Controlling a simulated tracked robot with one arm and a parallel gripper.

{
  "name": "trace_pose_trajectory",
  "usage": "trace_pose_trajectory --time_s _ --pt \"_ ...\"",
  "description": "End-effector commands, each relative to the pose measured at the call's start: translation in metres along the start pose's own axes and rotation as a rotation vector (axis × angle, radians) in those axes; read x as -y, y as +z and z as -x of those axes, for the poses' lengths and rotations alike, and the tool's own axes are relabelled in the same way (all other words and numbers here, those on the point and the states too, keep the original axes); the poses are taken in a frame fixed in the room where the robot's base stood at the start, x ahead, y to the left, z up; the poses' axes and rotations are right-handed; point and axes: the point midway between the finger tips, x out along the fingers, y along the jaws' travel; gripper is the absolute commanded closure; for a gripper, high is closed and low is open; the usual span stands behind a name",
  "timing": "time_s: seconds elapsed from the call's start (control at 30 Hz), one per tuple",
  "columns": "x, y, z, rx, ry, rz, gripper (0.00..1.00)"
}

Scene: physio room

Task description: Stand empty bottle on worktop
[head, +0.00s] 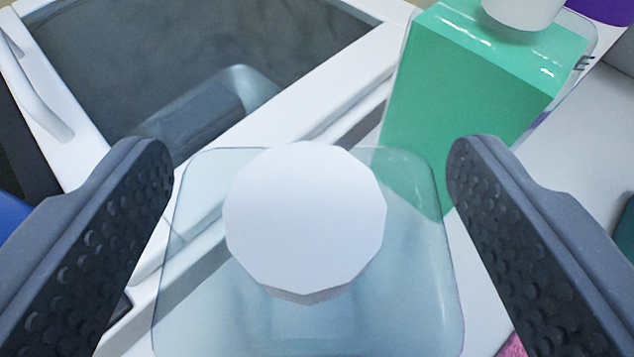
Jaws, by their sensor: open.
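A clear, empty bottle (410,305) with a white faceted cap (305,220) is at the lower middle of the head view, seen from above. It looks upright, but its base is hidden. My gripper (312,165) is open, with one dark textured finger on each side of the bottle. A gap shows between each fingertip and the bottle. The white worktop (590,135) shows at the right; whether the bottle rests on it cannot be told.
A bottle of green liquid (470,85) with a white cap stands just behind, at the upper right. A purple item (605,8) is beyond it. At the upper left is a white-framed container with a dark interior (190,50), holding another clear item (215,105).

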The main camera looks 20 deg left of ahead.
Motion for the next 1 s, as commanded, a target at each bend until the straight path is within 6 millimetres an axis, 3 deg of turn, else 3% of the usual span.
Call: trace_pose_trajectory --time_s 0.27,0.7,1.0 --pt "0.001 -0.004 0.020 -0.003 -0.001 0.001 0.26" --pt "0.001 -0.003 0.084 -0.001 -0.002 0.001 0.26" --pt "0.001 -0.002 0.114 0.000 -0.002 0.000 0.26"
